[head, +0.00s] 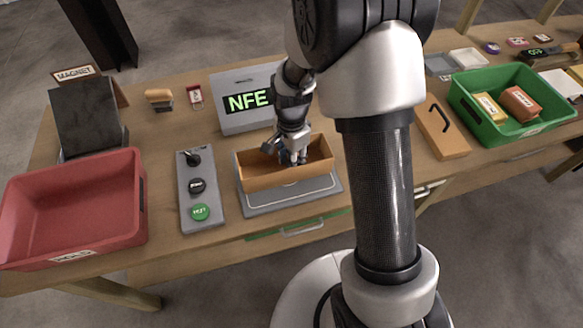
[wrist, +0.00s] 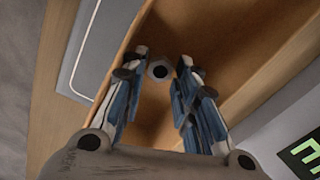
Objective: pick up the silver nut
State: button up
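The silver nut (wrist: 158,71) is a small grey ring with a dark hole. In the wrist view it lies on the floor of the orange-brown tray (wrist: 220,92), between and just beyond my fingertips. My gripper (wrist: 160,66) is open, with a finger on each side of the nut and a small gap at both sides. In the head view my gripper (head: 291,157) reaches down into the tray (head: 278,179), which sits on a grey plate (head: 262,205). The nut cannot be made out there.
A grey display box reading NFE (head: 236,120) stands behind the tray. A button panel (head: 207,222) is to its left, with a red bin (head: 130,200) farther left. A green bin (head: 490,139) with two boxes and an orange lid-like block (head: 440,138) stand to the right.

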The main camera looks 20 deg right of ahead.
jog(key=shift+f, duration=0.55)
jog(key=shift+r, duration=0.1)
jog(key=shift+c, duration=0.5)
grip_shut()
jog(key=shift+r, duration=0.15)
